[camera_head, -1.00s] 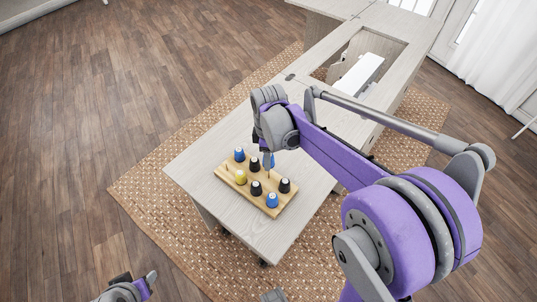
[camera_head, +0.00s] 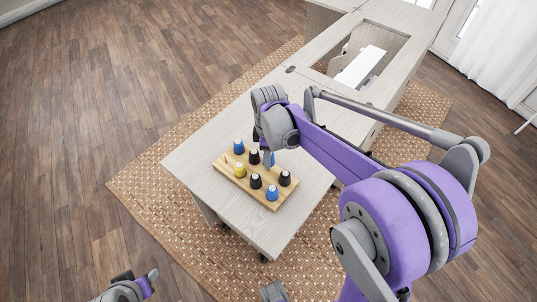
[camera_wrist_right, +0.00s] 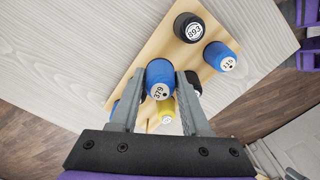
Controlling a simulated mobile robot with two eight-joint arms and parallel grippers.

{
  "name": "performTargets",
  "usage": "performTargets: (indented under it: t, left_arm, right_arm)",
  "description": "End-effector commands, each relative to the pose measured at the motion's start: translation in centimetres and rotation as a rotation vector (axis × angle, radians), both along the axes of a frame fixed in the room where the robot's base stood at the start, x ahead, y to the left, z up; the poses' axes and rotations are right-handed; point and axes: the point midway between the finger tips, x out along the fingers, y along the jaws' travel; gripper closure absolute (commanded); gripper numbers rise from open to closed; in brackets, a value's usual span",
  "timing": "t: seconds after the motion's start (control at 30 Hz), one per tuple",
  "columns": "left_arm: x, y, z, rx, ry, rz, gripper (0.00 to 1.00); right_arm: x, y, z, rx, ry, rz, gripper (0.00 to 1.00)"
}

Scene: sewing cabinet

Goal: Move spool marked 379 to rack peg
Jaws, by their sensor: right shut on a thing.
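A blue spool marked 379 (camera_wrist_right: 159,80) is held between the two fingers of my right gripper (camera_wrist_right: 160,74), its label facing the right wrist camera. In the head view my right gripper (camera_head: 267,158) points down at the back edge of the rack, and a little of the blue spool (camera_head: 273,160) shows beside it. The wooden rack (camera_head: 225,170) stands on the cabinet top with several spools on it. A bare peg (camera_head: 227,160) shows near its left end. Whether spool 379 touches the rack or a peg is hidden. My left arm's end shows at the bottom left; its jaws are unclear (camera_head: 138,284).
Near the held spool in the right wrist view are a black spool marked 893 (camera_wrist_right: 189,27), a blue spool marked 115 (camera_wrist_right: 221,57) and a yellow spool (camera_wrist_right: 168,112). The pale cabinet top (camera_head: 285,225) is clear around the rack, with an opening (camera_head: 372,50) farther back.

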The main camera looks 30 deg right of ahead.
Motion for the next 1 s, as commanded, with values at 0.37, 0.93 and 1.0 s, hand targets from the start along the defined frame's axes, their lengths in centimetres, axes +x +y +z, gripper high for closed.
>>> performTargets:
  t: [0.37,0.93,1.0]
  left_arm:
    - [0.0,0.0,-0.2,0.000,0.001,0.000,0.50]
    - [-0.2,0.0,-1.3,0.000,0.005,0.000,0.50]
    - [-0.2,0.0,-1.4,0.000,0.005,0.000,0.50]
  right_arm:
    - [0.0,0.0,-0.3,0.000,0.000,0.000,1.00]
    - [0.0,0.0,-1.7,0.000,0.000,0.000,1.00]
    - [0.0,0.0,-1.9,0.000,0.000,0.000,1.00]
